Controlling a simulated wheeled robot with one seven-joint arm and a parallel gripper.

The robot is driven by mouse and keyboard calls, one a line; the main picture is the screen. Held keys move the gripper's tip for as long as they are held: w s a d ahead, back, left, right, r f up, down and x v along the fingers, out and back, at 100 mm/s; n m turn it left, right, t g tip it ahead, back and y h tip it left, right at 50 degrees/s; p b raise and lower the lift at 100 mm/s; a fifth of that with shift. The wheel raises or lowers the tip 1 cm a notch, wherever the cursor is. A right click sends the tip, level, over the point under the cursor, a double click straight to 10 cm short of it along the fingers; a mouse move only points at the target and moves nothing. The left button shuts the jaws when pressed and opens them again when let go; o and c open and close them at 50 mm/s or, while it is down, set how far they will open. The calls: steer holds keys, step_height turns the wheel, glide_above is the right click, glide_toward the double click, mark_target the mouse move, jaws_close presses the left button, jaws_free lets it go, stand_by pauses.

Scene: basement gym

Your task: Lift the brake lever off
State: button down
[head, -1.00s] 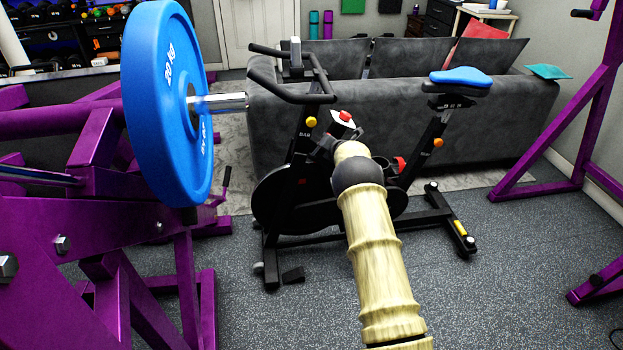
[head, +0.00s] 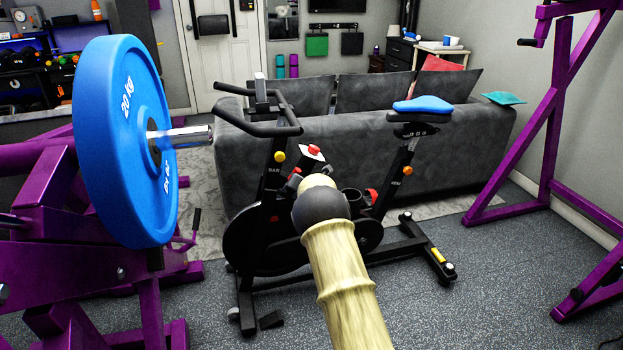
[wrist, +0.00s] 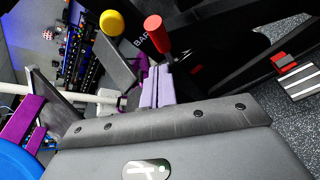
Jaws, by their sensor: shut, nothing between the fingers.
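The brake lever (wrist: 153,24) shows in the wrist view as a red cylindrical grip on a dark stem, beside the black bike frame. My gripper (wrist: 158,68) has its two purple-grey fingers pressed together, empty, with the tips just short of the lever's stem. I cannot tell whether they touch it. In the head view the exercise bike (head: 257,215) stands ahead, and my pale arm reaches to its frame below the handlebar.
A yellow knob (head: 279,156) sits on the bike's front post, close to the lever. A blue weight plate (head: 112,140) on a purple rack stands at the left. A grey sofa (head: 460,155) is behind the bike. Open floor (head: 470,310) lies at the front right.

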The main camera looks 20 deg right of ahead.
steer(key=s+d+r+p, duration=0.2)
steer(key=s+d+r, duration=0.2)
steer(key=r, duration=0.4)
steer(key=shift+s+d, duration=0.15)
steer(key=shift+d, duration=0.05)
